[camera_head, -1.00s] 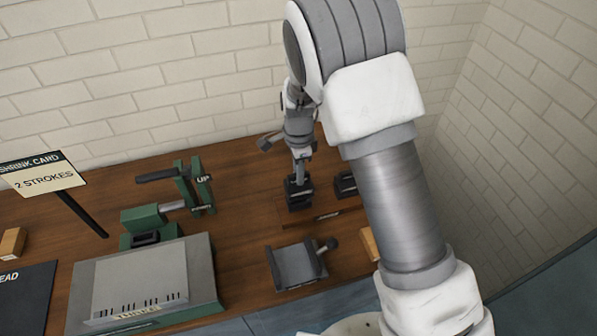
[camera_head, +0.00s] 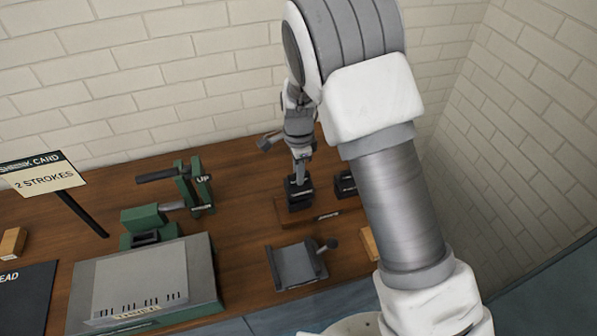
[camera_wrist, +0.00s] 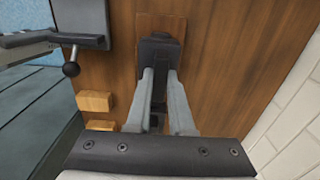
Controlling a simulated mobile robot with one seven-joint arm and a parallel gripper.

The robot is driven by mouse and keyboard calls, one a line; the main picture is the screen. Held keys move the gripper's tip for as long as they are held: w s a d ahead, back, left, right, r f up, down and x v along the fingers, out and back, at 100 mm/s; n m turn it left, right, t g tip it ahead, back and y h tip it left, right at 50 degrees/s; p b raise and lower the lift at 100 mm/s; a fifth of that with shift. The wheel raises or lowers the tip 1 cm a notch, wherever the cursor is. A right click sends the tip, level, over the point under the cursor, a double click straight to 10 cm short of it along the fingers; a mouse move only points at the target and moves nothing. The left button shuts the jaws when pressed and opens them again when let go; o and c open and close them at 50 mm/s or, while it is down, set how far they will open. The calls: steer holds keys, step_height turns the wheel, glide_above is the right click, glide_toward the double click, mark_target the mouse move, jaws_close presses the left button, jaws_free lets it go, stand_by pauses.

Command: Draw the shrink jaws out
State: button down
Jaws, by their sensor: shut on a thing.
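My gripper (camera_head: 299,173) points down at the back middle of the bench and is shut on a black jaw block (camera_head: 299,198). In the wrist view my fingers (camera_wrist: 160,78) close on the block's dark upper part (camera_wrist: 160,49). The block is at a low wooden board (camera_head: 327,215); whether it rests on it or is just clear, I cannot tell. A second black jaw block (camera_head: 345,184) stands to its right, partly hidden by my arm. No readable label shows which block is the shrink set. The green machine (camera_head: 150,223) with a lever marked UP stands to the left.
A grey holder with a knobbed handle (camera_head: 294,267) sits in front of my gripper. A grey-topped green unit (camera_head: 150,275) and a card reading 2 STROKES (camera_head: 45,180) are at left. Small wooden blocks (camera_wrist: 95,102) lie nearby. The brick wall (camera_head: 180,70) rises behind.

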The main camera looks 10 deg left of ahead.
steer(key=shift+f+b, duration=1.2)
steer(key=shift+f, duration=0.5)
steer(key=c, duration=0.7)
jaws_free()
steer(key=shift+s+f, duration=0.1)
steer(key=shift+f, duration=0.05)
step_height(320, 180, up, 18)
steer(key=shift+f, duration=0.15)
stand_by(0.4)
